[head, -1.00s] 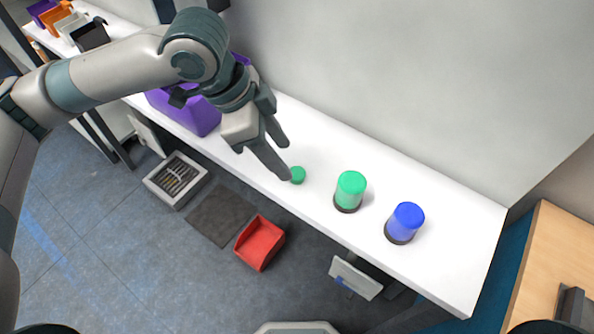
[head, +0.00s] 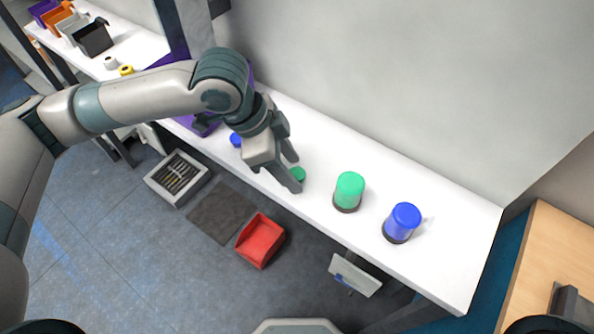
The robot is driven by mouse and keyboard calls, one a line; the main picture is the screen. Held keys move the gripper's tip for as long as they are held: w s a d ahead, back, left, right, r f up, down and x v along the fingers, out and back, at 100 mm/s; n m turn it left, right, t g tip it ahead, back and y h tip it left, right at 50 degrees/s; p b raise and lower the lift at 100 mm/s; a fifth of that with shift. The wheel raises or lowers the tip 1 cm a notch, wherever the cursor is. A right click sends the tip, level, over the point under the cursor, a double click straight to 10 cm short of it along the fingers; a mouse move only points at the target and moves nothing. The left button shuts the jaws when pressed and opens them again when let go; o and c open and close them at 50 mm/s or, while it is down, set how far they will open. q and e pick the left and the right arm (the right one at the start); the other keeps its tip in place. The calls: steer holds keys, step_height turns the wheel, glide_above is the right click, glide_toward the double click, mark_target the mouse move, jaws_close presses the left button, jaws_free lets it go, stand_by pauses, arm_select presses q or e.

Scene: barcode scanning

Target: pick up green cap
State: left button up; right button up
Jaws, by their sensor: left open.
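The small green cap (head: 298,174) lies on the white table (head: 420,262), left of the green cylinder. My left gripper (head: 295,174) is open, pointing down and to the right, with its fingertips at the cap. One finger is on the far side of the cap and one on the near side. The near finger hides part of the cap. I cannot tell whether the fingers touch it. My right gripper is not in view.
A green cylinder (head: 349,191) and a blue cylinder (head: 402,222) stand on dark bases right of the cap. A blue cap (head: 236,139) lies left of the gripper. A red bin (head: 260,241) is on the floor. The wall runs behind the table.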

arm_select(q)
steer(key=shift+d+f, duration=0.15)
steer(key=shift+f, duration=0.15)
steer(key=c, duration=1.1)
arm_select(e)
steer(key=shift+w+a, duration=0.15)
arm_select(q)
steer(key=shift+r, duration=0.2)
